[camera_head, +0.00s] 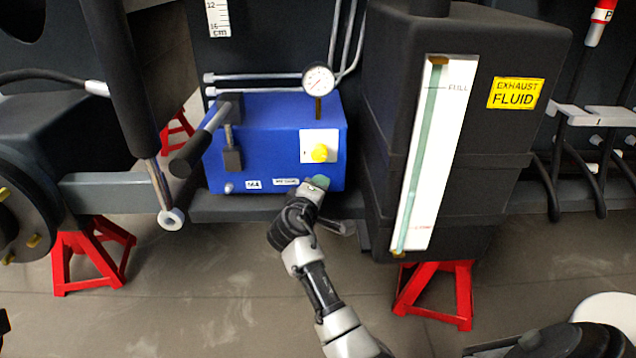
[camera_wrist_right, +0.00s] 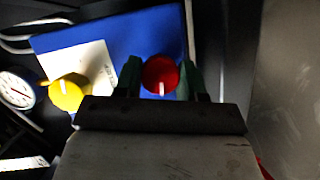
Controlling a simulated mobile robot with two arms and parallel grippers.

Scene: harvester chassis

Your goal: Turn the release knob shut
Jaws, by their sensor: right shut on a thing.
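The blue box (camera_head: 265,150) is mounted on the chassis rail. It carries a yellow knob (camera_head: 320,153) on a white plate, which also shows in the right wrist view (camera_wrist_right: 68,93). A round red knob (camera_wrist_right: 160,75) with a white mark pointing down in the picture shows in the right wrist view. My right gripper (camera_head: 318,184) is at the lower right corner of the box. Its green fingers (camera_wrist_right: 160,80) are shut on the red knob, one on each side. The red knob is hidden in the head view. My left gripper is not in view.
A pressure gauge (camera_head: 318,79) stands above the box. A black lever handle (camera_head: 198,143) sticks out at the box's left. A black exhaust fluid tank (camera_head: 490,145) stands close on the right. Red stands (camera_head: 93,258) hold up the chassis.

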